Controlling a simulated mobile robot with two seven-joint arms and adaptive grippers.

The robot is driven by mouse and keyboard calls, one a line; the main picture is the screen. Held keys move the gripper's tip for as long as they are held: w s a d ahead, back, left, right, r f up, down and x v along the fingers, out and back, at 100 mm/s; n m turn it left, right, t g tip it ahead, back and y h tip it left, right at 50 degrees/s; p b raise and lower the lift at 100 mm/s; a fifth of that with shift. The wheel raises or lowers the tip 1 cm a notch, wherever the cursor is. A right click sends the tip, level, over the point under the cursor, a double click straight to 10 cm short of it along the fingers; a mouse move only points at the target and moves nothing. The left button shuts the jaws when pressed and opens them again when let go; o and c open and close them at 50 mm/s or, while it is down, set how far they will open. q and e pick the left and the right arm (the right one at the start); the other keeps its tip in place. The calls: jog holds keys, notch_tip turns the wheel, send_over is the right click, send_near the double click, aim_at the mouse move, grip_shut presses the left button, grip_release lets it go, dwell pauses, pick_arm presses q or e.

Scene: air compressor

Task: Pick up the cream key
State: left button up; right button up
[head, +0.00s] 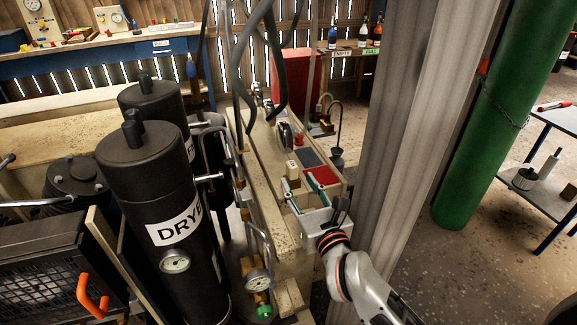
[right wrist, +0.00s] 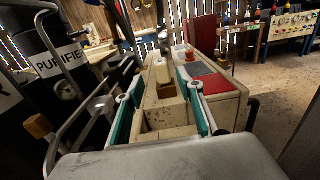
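The cream key (head: 293,168) appears to be the small upright cream block on the narrow wooden bench, beside the dark and red pads. It also shows in the right wrist view (right wrist: 163,72), ahead between the two fingers. My right gripper (head: 300,184) is open, with teal pads on its fingers, and points along the bench at the block. In the right wrist view the gripper (right wrist: 158,80) holds nothing between its fingers. The block stands near the fingertips; I cannot tell whether it is between them. My left gripper is not in view.
Black dryer cylinders (head: 150,185) with pipes and a gauge (head: 257,281) stand close left of the bench. A grey post (head: 405,130) rises close right of my arm. The red pad (head: 322,177) lies beside the block. A green gas cylinder (head: 497,110) stands farther right.

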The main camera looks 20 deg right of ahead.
aim_at(294, 170)
jog(key=shift+w+d+r, duration=0.1)
jog(key=shift+w+r, duration=0.1)
jog(key=shift+w, duration=1.55)
jog(key=shift+w+r, duration=0.2)
jog(key=shift+w, duration=1.5)
grip_shut()
